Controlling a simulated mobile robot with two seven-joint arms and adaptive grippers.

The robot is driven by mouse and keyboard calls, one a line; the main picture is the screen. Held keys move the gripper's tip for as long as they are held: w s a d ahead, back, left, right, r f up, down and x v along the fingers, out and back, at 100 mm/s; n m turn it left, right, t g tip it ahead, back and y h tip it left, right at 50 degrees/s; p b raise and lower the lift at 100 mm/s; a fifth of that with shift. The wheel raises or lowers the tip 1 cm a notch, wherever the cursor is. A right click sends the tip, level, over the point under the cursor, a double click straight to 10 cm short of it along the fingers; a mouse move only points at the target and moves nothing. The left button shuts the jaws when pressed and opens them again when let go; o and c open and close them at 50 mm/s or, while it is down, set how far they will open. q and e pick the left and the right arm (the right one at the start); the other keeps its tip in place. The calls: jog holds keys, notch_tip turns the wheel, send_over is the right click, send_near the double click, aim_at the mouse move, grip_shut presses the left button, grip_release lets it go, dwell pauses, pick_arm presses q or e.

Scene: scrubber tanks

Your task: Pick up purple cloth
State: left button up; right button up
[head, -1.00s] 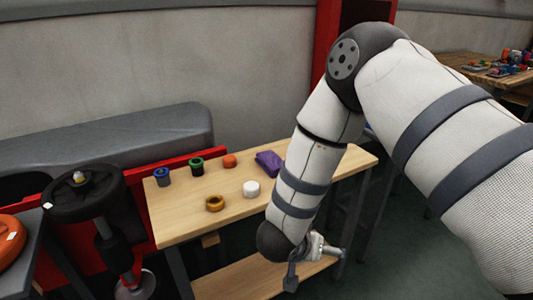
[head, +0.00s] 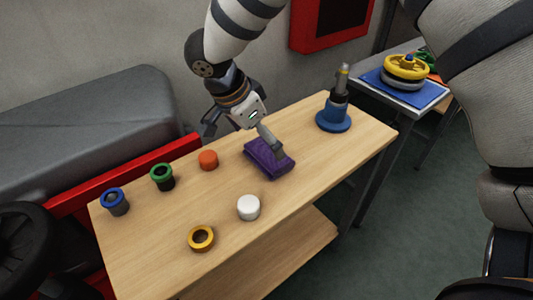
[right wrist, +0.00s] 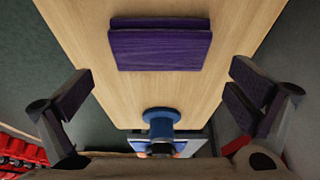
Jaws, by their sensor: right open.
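The purple cloth (head: 264,163) lies folded on the wooden table (head: 330,150), toward its back edge. My right gripper (head: 243,138) is open and empty, above and beside the cloth, with one finger overlapping it in the head view. I cannot tell whether that finger touches it. In the right wrist view the cloth (right wrist: 160,47) shows as a folded rectangle beyond the spread fingers (right wrist: 162,97), with nothing between them. My left gripper is not in view.
Near the cloth stand an orange cap (head: 208,160), a white cylinder (head: 248,207), a yellow ring (head: 201,238), and green-rimmed (head: 162,176) and blue-rimmed (head: 115,201) cups. A blue-based stand (head: 334,118) is at the right. A second table holds a yellow wheel (head: 406,67).

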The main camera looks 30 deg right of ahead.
aim_at(267, 152)
jog(key=x, duration=0.4)
jog(key=shift+s+f, duration=0.1)
jog(key=shift+f, duration=0.3)
jog(key=shift+d+f, duration=0.1)
jog(key=shift+f, duration=0.15)
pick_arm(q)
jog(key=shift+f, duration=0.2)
pick_arm(e)
jog(key=c, duration=0.8)
jog(key=shift+o, duration=0.2)
jog(key=shift+r, duration=0.15)
jog(key=shift+r, duration=0.35)
jog(key=r, duration=0.3)
jog(key=shift+s+r, duration=0.2)
jog(key=shift+r, duration=0.2)
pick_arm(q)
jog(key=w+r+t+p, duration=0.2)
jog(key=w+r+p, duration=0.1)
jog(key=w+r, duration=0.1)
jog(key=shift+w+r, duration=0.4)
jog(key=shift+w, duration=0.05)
pick_arm(e)
jog(key=s+a+r, duration=0.5)
jog(key=s+r, duration=0.3)
jog(key=s, duration=0.4)
jog(key=shift+s+r, duration=0.15)
jog(key=shift+s, duration=0.1)
